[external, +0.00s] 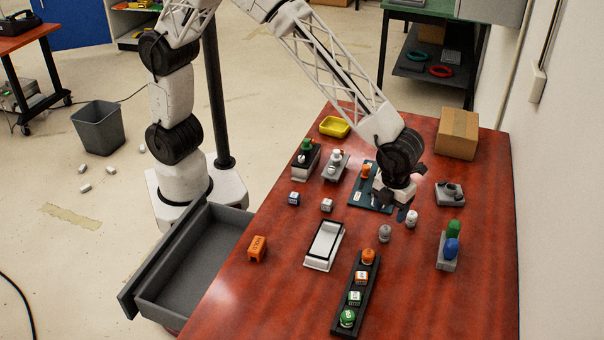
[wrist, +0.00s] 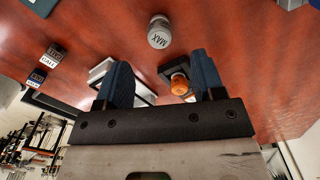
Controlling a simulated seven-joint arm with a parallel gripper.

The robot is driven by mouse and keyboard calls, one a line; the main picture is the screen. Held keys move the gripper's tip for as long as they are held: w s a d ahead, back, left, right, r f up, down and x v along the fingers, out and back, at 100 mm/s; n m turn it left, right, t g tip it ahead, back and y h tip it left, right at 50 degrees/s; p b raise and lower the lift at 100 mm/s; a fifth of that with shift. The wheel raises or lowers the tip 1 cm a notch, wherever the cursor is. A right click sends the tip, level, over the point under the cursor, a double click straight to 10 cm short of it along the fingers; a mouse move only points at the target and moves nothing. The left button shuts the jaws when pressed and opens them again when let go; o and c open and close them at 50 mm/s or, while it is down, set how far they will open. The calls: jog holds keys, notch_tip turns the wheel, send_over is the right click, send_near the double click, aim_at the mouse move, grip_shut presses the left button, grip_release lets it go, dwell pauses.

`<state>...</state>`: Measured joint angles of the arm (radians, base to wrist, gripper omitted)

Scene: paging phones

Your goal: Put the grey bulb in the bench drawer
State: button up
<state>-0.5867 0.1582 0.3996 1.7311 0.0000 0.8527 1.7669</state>
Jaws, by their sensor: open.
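A grey bulb (external: 385,232) stands on the red bench, just in front of my gripper (external: 392,204) in the external view. A paler whitish-grey bulb (external: 411,217) stands close by to its right. In the wrist view a grey piece marked MAX (wrist: 159,35) stands beyond the fingertips; it looks like the grey bulb, though I cannot be certain which of the two it is. My gripper (wrist: 163,75) is open and empty, low over the bench, fingers apart. The grey bench drawer (external: 180,262) is pulled open at the bench's left side, and its visible inside looks empty.
A white tray (external: 323,246) and a black rack (external: 343,322) with an orange bulb (external: 368,257) and other pieces stand in front. An orange block (external: 257,249) sits near the drawer. Two small cubes (external: 327,205) (external: 294,199) lie left. A cardboard box (external: 457,134) stands behind.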

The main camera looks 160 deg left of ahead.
aim_at(387, 228)
jog(key=shift+f, duration=1.25)
jog(key=shift+d+f, duration=0.1)
jog(key=shift+f, duration=2.55)
jog(key=c, duration=1)
jog(key=shift+c, duration=0.2)
jog(key=shift+r, duration=0.25)
